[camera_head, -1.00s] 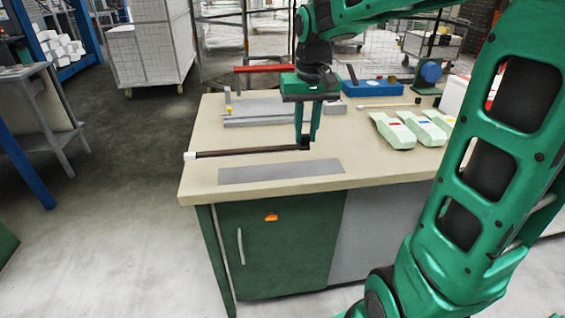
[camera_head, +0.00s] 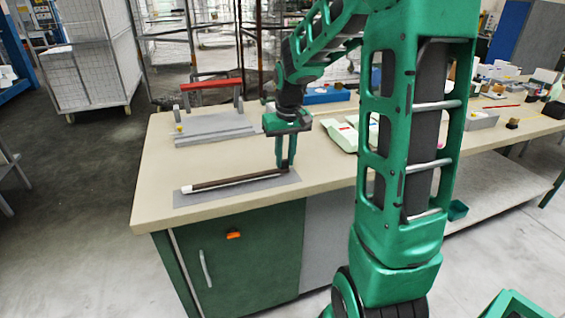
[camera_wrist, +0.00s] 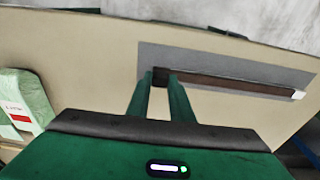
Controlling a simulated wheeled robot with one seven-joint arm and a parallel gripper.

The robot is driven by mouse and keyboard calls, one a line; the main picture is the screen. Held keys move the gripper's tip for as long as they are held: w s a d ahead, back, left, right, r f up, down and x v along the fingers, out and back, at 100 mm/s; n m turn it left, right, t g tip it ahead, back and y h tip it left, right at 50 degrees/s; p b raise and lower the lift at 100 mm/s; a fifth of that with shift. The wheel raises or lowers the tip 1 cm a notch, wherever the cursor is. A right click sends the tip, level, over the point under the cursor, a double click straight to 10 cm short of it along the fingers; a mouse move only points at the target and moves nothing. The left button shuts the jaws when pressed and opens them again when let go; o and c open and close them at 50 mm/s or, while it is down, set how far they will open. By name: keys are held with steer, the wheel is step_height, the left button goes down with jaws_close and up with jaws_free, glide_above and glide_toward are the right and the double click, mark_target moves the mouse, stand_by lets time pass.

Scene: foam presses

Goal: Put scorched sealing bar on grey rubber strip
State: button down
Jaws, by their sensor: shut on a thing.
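The scorched sealing bar (camera_head: 230,182) is long, thin and dark brown, with a white end at the left. My gripper (camera_head: 284,166) points down and is shut on its dark right end. In the wrist view my gripper (camera_wrist: 161,78) pinches the bar (camera_wrist: 235,85) near its dark block end. The grey rubber strip (camera_head: 195,199) lies flat near the table's front edge. The bar lies along and over the strip in the head view. In the wrist view it runs near one long edge of the strip (camera_wrist: 215,65). I cannot tell whether bar and strip touch.
A grey press with a red handle (camera_head: 212,84) stands behind on the beige table (camera_head: 155,160). Pale green packs (camera_head: 342,136) and a blue box (camera_head: 325,95) are to the right. Bare tabletop lies left of the strip.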

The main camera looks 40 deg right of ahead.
steer(key=shift+f, duration=0.7)
steer(key=c, duration=1.6)
jaws_free()
steer(key=shift+o, duration=0.2)
step_height(320, 180, up, 11)
steer(key=s, duration=0.1)
steer(key=s+a+f+m, duration=0.1)
steer(key=s+f, duration=0.2)
steer(key=s, duration=1)
steer(key=s+a+f+m+g, duration=0.1)
steer(key=s+f, duration=0.3)
steer(key=s, duration=1)
steer(key=shift+s+a+f+m+y, duration=0.2)
steer(key=shift+s+a+m+y, duration=0.1)
steer(key=shift+a+m, duration=0.25)
